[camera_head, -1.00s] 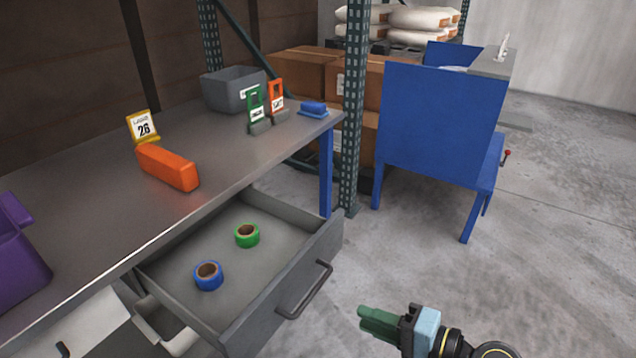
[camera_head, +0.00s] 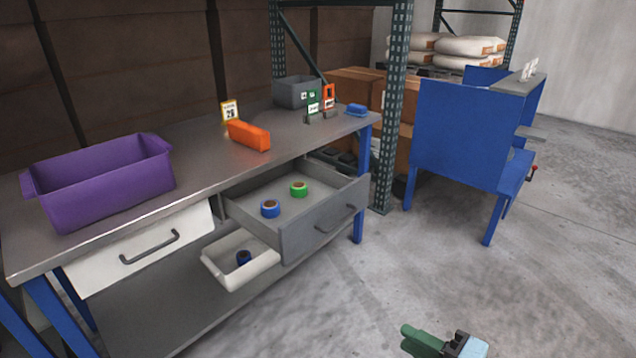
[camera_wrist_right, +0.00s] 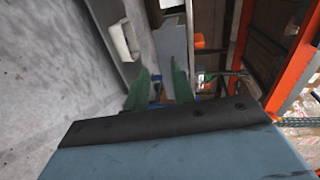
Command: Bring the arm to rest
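My right gripper (camera_head: 424,338) is at the bottom right of the head view, over bare floor and well clear of the bench. Its green fingers also show in the right wrist view (camera_wrist_right: 160,88), spread apart with nothing seen between them. The gripper is open and empty. My left gripper is not in view.
The bench (camera_head: 190,165) holds a purple bin (camera_head: 110,190), an orange block (camera_head: 249,136) and a grey box (camera_head: 297,92). A white tray (camera_head: 240,272) sits below.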

